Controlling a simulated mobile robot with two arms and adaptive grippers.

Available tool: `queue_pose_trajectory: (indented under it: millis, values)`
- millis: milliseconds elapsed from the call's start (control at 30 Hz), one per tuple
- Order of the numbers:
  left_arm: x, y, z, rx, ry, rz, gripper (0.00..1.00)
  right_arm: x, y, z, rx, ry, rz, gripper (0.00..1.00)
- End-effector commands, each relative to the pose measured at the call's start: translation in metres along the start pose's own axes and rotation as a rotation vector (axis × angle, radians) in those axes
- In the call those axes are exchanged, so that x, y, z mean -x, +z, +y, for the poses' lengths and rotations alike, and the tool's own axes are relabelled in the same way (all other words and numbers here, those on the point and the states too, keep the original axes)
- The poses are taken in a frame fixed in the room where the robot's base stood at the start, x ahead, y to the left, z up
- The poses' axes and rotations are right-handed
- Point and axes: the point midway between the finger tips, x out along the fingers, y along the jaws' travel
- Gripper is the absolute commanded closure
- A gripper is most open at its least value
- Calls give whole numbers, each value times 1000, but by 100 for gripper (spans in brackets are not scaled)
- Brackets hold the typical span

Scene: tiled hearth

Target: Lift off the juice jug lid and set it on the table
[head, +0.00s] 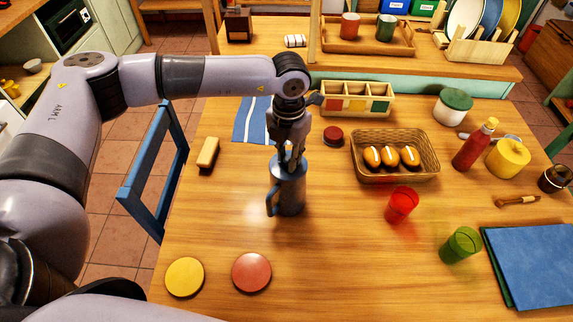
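The juice jug (290,194) is blue-grey, with its handle on the left. It stands upright on the wooden table (340,270). My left gripper (291,160) points straight down right over the top of the jug. Its fingers are at the jug's top and largely hide the lid there. I cannot tell whether they touch or grip the lid. My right gripper is not in view.
A basket of rolls (432,176), a dark red round tin (333,136) and a divided box (346,98) stand right of and behind the jug. Red (402,204) and green (461,245) cups stand to the right. Yellow (184,277) and red (251,272) discs lie in front. Table between them is bare.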

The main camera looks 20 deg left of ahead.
Motion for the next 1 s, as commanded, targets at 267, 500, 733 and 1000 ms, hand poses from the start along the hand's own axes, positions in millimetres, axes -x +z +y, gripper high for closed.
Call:
queue_pose_trajectory:
  millis: [267, 500, 733, 1000]
  values:
    - [0, 0, 0, 0, 0, 0, 100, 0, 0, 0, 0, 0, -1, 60]
    - [1, 0, 0, 0, 0, -1, 100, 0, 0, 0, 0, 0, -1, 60]
    - [12, 0, 0, 0, 0, -1, 100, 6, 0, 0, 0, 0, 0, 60]
    - [28, 0, 0, 0, 0, -1, 100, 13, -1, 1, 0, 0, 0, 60]
